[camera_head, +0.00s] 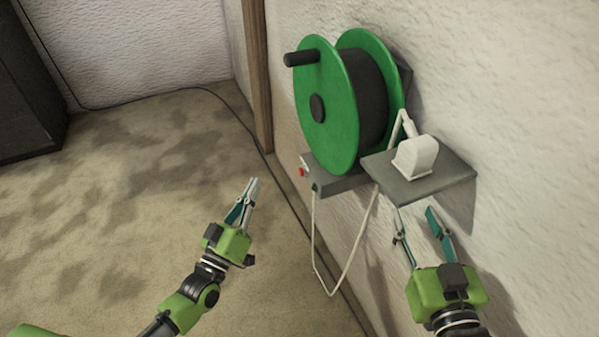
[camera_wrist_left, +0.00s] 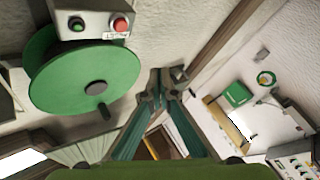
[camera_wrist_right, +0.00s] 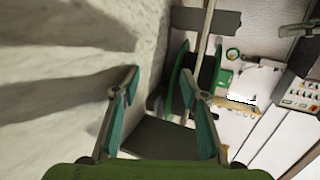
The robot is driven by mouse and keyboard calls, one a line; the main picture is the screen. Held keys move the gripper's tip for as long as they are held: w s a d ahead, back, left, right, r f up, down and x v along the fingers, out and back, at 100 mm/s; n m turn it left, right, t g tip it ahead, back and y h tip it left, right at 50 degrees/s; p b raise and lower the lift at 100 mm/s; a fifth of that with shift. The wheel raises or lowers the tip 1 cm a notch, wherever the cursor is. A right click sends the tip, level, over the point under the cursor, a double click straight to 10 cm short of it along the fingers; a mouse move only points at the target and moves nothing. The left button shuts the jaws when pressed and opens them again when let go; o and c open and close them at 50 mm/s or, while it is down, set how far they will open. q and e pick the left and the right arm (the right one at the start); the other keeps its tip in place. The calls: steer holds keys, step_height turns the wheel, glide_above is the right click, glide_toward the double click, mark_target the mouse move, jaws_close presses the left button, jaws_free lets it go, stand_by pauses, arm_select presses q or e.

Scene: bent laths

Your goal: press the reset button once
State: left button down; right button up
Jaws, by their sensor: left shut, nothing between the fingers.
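A red button (camera_head: 302,172) sits on the end of a grey box (camera_head: 343,183) under a green reel. In the left wrist view the red button (camera_wrist_left: 121,25) is on a pale plate beside a dark green button (camera_wrist_left: 77,25). I cannot read any label. My left gripper (camera_head: 254,181) is shut and empty, left of the box and apart from the red button. Its closed tips (camera_wrist_left: 160,82) show below and right of the button in the left wrist view. My right gripper (camera_head: 416,212) is open and empty, below the shelf by the wall.
The green reel (camera_head: 326,115) has a black crank handle (camera_head: 302,58). A grey shelf (camera_head: 448,177) holds a white device (camera_head: 415,158). A white cord (camera_head: 318,250) hangs in a loop between my grippers. The carpet (camera_head: 120,200) at left is clear.

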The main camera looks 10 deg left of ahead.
mark_target(302, 172)
arm_select(q)
steer(key=w+d+b, duration=0.1)
steer(key=w+d, duration=0.3)
steer(key=d, duration=0.2)
steer(key=shift+w+d, duration=0.25)
steer(key=shift+d, duration=0.15)
arm_select(e)
steer(key=shift+a+r+t+y, duration=0.15)
steer(key=shift+r+t, duration=0.3)
steer(key=shift+r, duration=0.5)
steer(key=shift+a+r+t+y, duration=0.15)
steer(key=shift+r+t, duration=0.35)
steer(key=shift+r, duration=0.5)
steer(key=shift+a+r+t+y, duration=0.15)
steer(key=shift+r+t, duration=0.3)
steer(key=shift+r, duration=0.5)
steer(key=shift+d, duration=0.1)
arm_select(q)
steer(key=shift+w+d, duration=0.1)
steer(key=shift+w+d, duration=0.15)
steer(key=shift+d, duration=0.1)
arm_select(e)
steer(key=shift+w+f, duration=0.1)
steer(key=shift+f, duration=0.25)
